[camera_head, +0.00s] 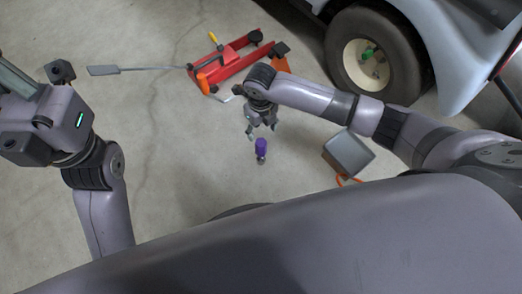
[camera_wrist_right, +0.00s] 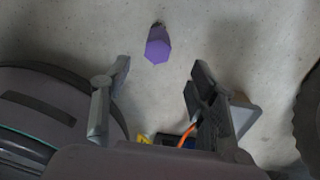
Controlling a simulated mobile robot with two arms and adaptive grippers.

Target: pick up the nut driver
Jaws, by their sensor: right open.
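The nut driver (camera_head: 261,146) has a purple handle and a short darker shaft. It is on the concrete floor, just below my right gripper (camera_head: 262,129) in the head view. In the right wrist view its purple handle (camera_wrist_right: 158,45) shows beyond the open fingertips (camera_wrist_right: 160,70), roughly centred between them. My right gripper is open and empty, its fingers apart from the handle. My left wrist (camera_head: 52,120) is at the left edge of the head view; its fingers cannot be made out.
A red floor jack (camera_head: 232,65) with a long grey handle (camera_head: 105,70) lies behind my right gripper. A grey box (camera_head: 348,152) with an orange cable stands to the right. A cart wheel (camera_head: 350,75) is at the upper right. Floor around the nut driver is clear.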

